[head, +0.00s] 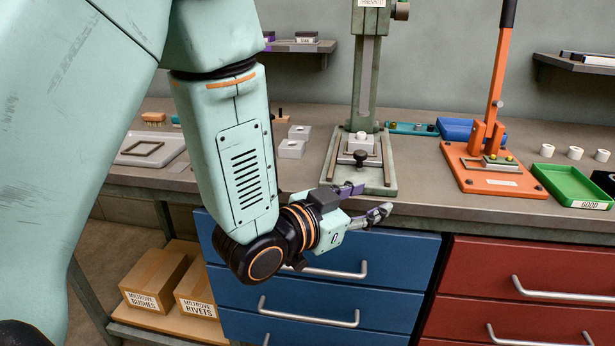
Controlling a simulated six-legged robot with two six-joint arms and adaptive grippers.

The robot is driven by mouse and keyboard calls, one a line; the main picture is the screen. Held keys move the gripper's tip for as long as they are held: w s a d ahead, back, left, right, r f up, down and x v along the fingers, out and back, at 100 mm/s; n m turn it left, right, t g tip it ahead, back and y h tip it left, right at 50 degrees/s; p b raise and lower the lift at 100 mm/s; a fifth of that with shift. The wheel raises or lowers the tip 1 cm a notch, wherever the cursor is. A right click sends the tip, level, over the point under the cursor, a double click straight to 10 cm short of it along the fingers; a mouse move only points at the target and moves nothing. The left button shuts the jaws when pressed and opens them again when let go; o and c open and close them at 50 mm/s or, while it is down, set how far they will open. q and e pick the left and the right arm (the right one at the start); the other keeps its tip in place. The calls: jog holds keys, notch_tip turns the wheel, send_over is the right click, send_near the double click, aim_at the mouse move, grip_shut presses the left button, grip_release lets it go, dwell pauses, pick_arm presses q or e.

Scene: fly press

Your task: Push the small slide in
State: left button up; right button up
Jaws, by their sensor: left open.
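The green press (366,90) stands on the bench, its column rising out of the top of the view. On its base plate (377,182), between two rails, sits the small slide with a black knob (360,158) at its front. A pale block with a white ring (361,141) sits just behind the knob, below the column. How far in the slide stands is hard to tell. My left gripper (373,198) is open and empty, in front of the bench edge and nearer to me than the base plate. Its fingers point right, apart from the knob. My right gripper is not in view.
An orange lever press (493,172) stands to the right, beside a green tray (572,186) and several white rings. Pale blocks (292,148) and a grey tray (150,149) lie to the left. Blue drawers (385,265) and red drawers (525,280) with protruding handles are below.

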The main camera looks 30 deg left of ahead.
pick_arm(q)
jog(key=s+a+r+n+h+p, duration=0.1)
jog(key=s+a+r+h+p, duration=0.1)
jog(key=a+p, duration=0.4)
jog(key=shift+a+r+t, duration=0.3)
jog(key=shift+a+t, duration=0.1)
jog(key=shift+a, duration=1.3)
jog(key=shift+r, duration=0.1)
